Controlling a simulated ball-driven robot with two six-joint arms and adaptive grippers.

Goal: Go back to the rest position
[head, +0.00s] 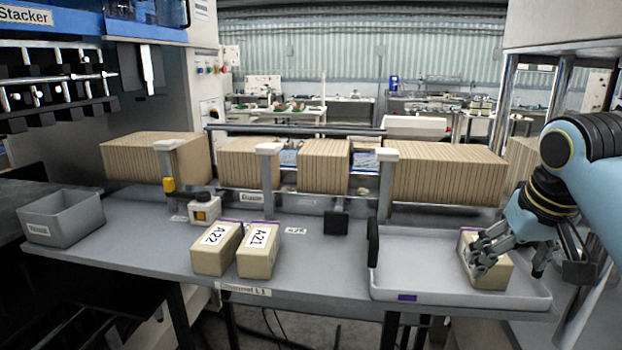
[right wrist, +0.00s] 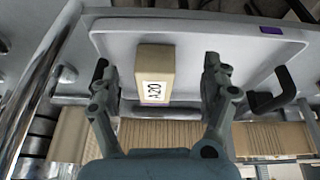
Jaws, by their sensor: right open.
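My right gripper (head: 512,250) is over the tray at the right of the head view, by a tan box (head: 492,273). In the right wrist view the open fingers of my right gripper (right wrist: 160,85) stand apart, with the same box (right wrist: 156,64), labelled A20, seen between and beyond them. Nothing shows as held. The box lies in the grey tray (head: 430,280), whose floor also shows in the right wrist view (right wrist: 215,40). My left gripper does not show in the head view.
Two tan boxes, A22 (head: 215,250) and A21 (head: 258,252), stand on the grey table (head: 320,265). An open grey bin (head: 62,222) is at the left. Rows of upright kraft stacks (head: 445,175) line the back behind white-capped posts (head: 387,155). The tray has a black handle (head: 373,240).

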